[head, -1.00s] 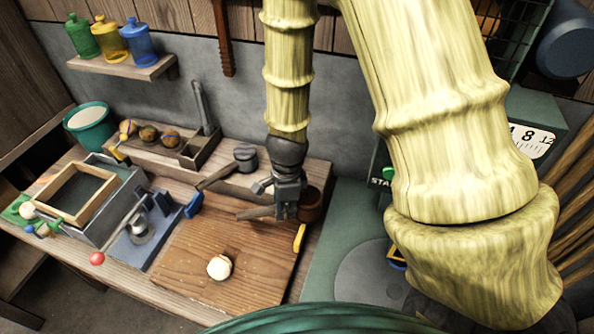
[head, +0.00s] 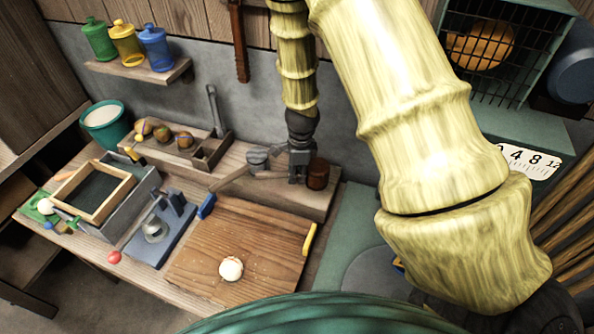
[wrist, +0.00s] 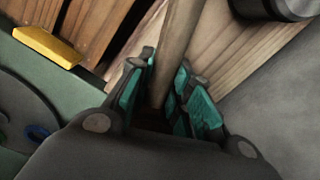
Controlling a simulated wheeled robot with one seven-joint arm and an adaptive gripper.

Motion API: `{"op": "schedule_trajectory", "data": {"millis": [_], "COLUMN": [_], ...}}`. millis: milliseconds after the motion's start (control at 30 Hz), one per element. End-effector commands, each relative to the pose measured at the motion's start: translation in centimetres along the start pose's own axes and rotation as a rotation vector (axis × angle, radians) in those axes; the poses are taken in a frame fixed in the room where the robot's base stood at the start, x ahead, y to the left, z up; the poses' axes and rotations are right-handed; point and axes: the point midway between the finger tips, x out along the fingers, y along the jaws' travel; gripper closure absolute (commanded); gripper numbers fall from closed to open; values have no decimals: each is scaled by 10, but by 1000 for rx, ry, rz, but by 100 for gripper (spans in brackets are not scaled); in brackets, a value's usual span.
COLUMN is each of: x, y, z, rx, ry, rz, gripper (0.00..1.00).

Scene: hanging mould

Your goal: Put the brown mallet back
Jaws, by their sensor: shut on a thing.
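The brown mallet has a dark brown cylindrical head (head: 318,174) and a pale wooden handle. My gripper (head: 299,180) is shut on its handle, with the head just to the right of the fingers in the head view. In the wrist view, the handle (wrist: 178,45) runs up from between the teal-padded fingers (wrist: 168,98); the brown head is hidden there.
A grey-headed mallet (head: 257,158) lies on the ledge just left of my gripper; its dark head (wrist: 275,6) shows in the wrist view. A wooden board (head: 235,235) with a pale ball (head: 231,268) and yellow block (head: 309,240) is in front. A small wooden box (head: 210,153) stands left.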

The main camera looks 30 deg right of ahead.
Motion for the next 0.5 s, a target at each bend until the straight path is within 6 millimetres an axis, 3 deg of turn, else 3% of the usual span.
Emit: {"op": "schedule_trajectory", "data": {"millis": [367, 500], "x": [2, 16], "y": [-26, -25], "z": [-1, -2], "rx": [-2, 2], "ry": [0, -1], "rz": [0, 4], "gripper": [100, 100]}}
